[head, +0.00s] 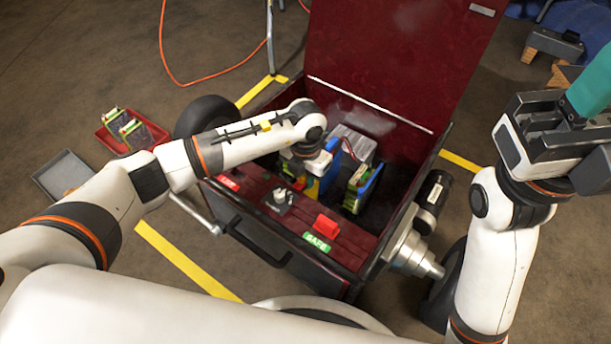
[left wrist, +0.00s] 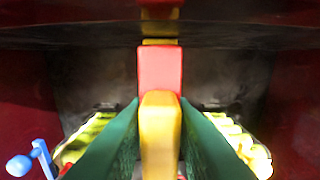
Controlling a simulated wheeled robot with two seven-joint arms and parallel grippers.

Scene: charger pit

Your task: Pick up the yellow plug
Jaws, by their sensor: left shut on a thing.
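The yellow plug (left wrist: 160,130) is between the two green fingers of my left gripper (left wrist: 160,102) in the left wrist view. The gripper is shut on it. A red block (left wrist: 160,68) shows just beyond the plug, in line with it; I cannot tell whether they touch. In the head view my left arm reaches into the open dark-red box (head: 372,262), and its fingers and the plug's lower end are mostly hidden there. My right gripper (head: 560,125) is raised at the right, outside the box; its tips are cut off by the frame edge.
The box's raised lid (head: 400,60) stands behind. Its front panel has a red button (head: 326,225), a knob (head: 280,197) and a green SAFE label (head: 317,243). A green-and-blue module (head: 360,188) stands inside. A red tray (head: 105,145) and grey tray (head: 65,178) lie left. An orange cable (head: 205,84) crosses the floor.

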